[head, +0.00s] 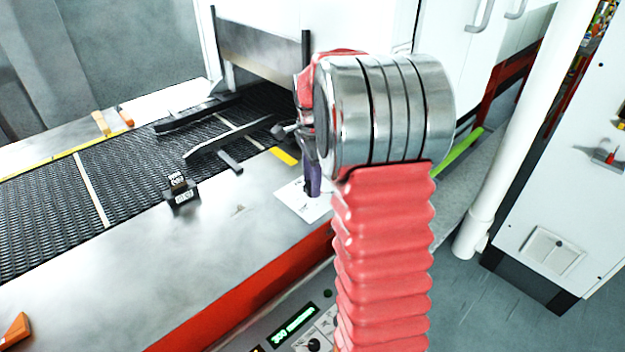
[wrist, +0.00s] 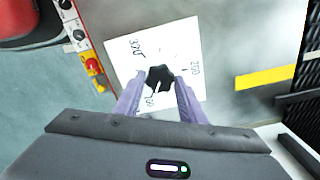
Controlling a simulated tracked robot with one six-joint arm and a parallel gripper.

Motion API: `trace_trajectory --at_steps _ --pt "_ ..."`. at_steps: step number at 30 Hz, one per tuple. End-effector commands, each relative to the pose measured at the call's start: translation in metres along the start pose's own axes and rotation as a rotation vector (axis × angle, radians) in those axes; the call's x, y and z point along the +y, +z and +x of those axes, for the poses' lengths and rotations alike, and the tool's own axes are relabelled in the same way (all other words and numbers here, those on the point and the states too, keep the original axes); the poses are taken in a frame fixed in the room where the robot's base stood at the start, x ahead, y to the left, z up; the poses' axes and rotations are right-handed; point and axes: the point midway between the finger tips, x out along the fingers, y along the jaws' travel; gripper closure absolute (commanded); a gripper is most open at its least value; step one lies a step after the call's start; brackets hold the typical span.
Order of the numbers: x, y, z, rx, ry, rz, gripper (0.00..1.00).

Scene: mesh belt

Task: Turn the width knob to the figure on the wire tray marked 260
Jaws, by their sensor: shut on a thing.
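The width knob (wrist: 160,77) is black and lobed and sits on a white card (wrist: 122,72) with printed figures around it. Readable figures look like 320 at upper left and 200 at right; another at lower left, near a light pointer mark, is partly covered. My gripper (wrist: 158,92) is shut on the knob, a purple finger on each side. In the head view my gripper (head: 312,182) is over the white card (head: 297,206), and the knob is hidden. No wire tray marked 260 can be made out.
A small black block with white labels (head: 181,190) stands at the near edge of the mesh belt (head: 60,208). Dark guide bars (head: 228,137) lie over the belt. A panel with a green display (head: 294,325) is in front. A red emergency button (wrist: 92,67) is left of the card.

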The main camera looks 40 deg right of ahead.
Motion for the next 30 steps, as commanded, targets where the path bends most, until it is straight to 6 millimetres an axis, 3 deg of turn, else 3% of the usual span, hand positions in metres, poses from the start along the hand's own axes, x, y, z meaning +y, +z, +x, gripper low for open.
trace_trajectory --at_steps 14,30 --pt "-0.0015 -0.0002 -0.0009 0.002 -0.005 -0.07 0.86" --pt "-0.0023 0.0005 -0.0013 0.003 -0.006 -0.48 0.86"
